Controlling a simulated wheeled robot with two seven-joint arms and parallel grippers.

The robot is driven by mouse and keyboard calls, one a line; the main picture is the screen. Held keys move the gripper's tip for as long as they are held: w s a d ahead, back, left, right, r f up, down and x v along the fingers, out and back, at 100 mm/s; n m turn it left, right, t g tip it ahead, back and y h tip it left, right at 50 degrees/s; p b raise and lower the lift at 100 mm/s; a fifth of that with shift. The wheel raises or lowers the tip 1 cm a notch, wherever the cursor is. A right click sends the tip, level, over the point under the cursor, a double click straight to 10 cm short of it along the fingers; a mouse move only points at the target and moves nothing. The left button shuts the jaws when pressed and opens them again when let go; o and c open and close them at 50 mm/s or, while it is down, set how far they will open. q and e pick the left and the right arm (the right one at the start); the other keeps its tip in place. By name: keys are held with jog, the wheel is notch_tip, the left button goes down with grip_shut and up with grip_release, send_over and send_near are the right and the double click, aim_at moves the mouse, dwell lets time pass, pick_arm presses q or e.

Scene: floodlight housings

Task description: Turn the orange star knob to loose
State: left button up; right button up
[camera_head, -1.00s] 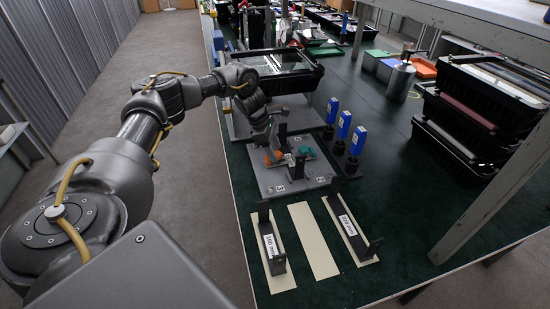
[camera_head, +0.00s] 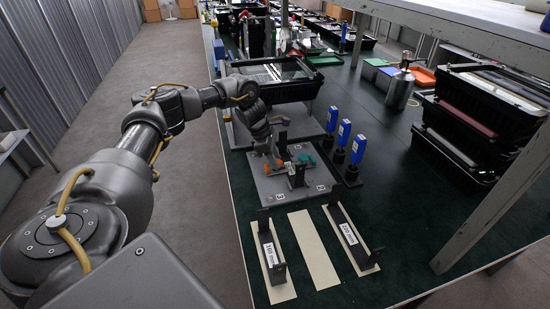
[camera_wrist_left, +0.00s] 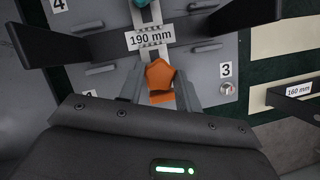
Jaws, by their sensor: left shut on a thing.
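The orange star knob (camera_wrist_left: 160,76) sits between the two fingers of my left gripper (camera_wrist_left: 160,97) in the left wrist view. The fingers are shut on it, one on each side. In the head view the left gripper (camera_head: 272,158) reaches down over the grey fixture plate (camera_head: 318,178), and only a little orange (camera_head: 267,169) shows beside it. A teal-green knob (camera_head: 305,159) stands to the right on the same fixture. A 190 mm label (camera_wrist_left: 150,36) lies just beyond the orange knob in the wrist view. My right gripper is not in view.
Several blue-topped tools (camera_head: 343,133) stand right of the plate. Two dark brackets (camera_head: 270,250) with labels lie on pale strips in front. A black tray (camera_head: 300,88) stands behind, stacked black bins (camera_head: 450,140) at the right. A shelf post (camera_head: 500,150) rises at the right.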

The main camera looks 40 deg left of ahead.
pick_arm(q)
jog(key=n+p, duration=0.1)
jog(key=n, duration=0.1)
jog(key=shift+s+d+n+t+y, duration=0.1)
jog(key=shift+n+t+y, duration=0.3)
jog(key=shift+r+n+p, duration=0.1)
jog(key=shift+n+p, duration=0.6)
jog(key=shift+n, duration=0.3)
jog(key=n+t+y+p, duration=0.1)
jog(key=n, duration=0.2)
jog(key=shift+d+y+p, duration=0.1)
jog(key=shift+y+p, duration=0.2)
jog(key=shift+p, duration=0.1)
jog(key=shift+n+y+p, duration=0.3)
jog(key=shift+n+p, duration=0.1)
jog(key=shift+n, duration=0.4)
jog(key=shift+n+y+p, duration=0.3)
jog(key=shift+n+p, duration=0.2)
jog(key=shift+n, duration=0.4)
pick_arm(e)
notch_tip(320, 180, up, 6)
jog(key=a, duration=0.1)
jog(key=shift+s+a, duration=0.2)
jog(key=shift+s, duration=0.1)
pick_arm(q)
jog(key=o, duration=1)
jog(key=shift+c, duration=0.2)
jog(key=shift+o, duration=0.2)
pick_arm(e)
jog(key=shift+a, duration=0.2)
